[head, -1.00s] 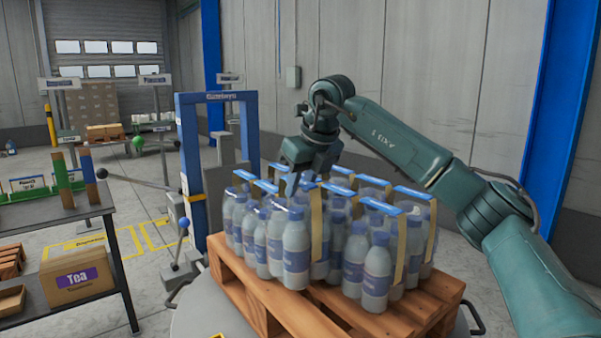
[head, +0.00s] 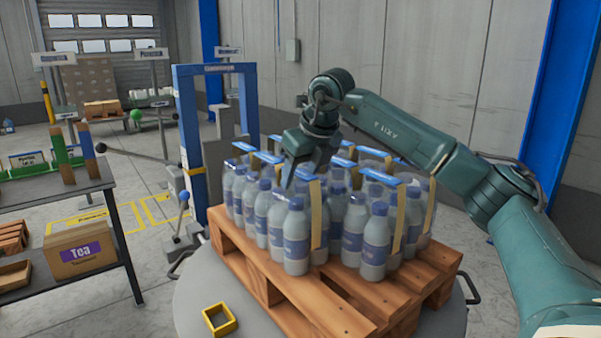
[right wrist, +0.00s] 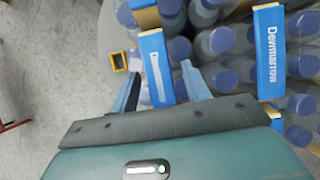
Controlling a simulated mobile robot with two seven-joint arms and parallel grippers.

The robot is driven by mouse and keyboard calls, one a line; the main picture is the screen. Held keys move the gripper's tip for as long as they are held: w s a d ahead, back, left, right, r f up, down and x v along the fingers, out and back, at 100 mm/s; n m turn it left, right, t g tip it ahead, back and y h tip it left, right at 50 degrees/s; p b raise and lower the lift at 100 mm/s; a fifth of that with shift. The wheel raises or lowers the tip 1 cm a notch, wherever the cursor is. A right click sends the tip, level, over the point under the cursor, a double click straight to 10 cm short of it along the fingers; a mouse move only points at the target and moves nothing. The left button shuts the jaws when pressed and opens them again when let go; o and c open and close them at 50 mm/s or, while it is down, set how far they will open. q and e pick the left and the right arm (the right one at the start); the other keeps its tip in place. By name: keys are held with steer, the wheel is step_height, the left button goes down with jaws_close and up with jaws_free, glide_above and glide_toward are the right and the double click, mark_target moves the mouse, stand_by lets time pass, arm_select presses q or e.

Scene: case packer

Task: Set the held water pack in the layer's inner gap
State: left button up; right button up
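Several banded packs of water bottles with blue top strips and tan bands stand on a wooden pallet (head: 330,311). My right gripper (head: 297,180) is over the front-left pack (head: 296,240), its fingers pointing down at the top strip. In the right wrist view the fingers (right wrist: 160,75) stand on both sides of that pack's blue strip (right wrist: 156,65); I take them as closed on it, though a narrow gap shows at one side. The pack looks upright, close beside its neighbours; its contact with the pallet is unclear. The inner gap is hidden. My left gripper is not in view.
Neighbouring packs (head: 375,240) crowd the right and back, one strip (right wrist: 270,50) close to my fingers. The pallet rests on a round grey table with a yellow square frame (head: 220,318). A blue frame (head: 190,150) stands behind left; a shelf with a Tea box (head: 82,252) is left.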

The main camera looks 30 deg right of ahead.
steer(key=v, duration=1.2)
steer(key=shift+p, duration=0.3)
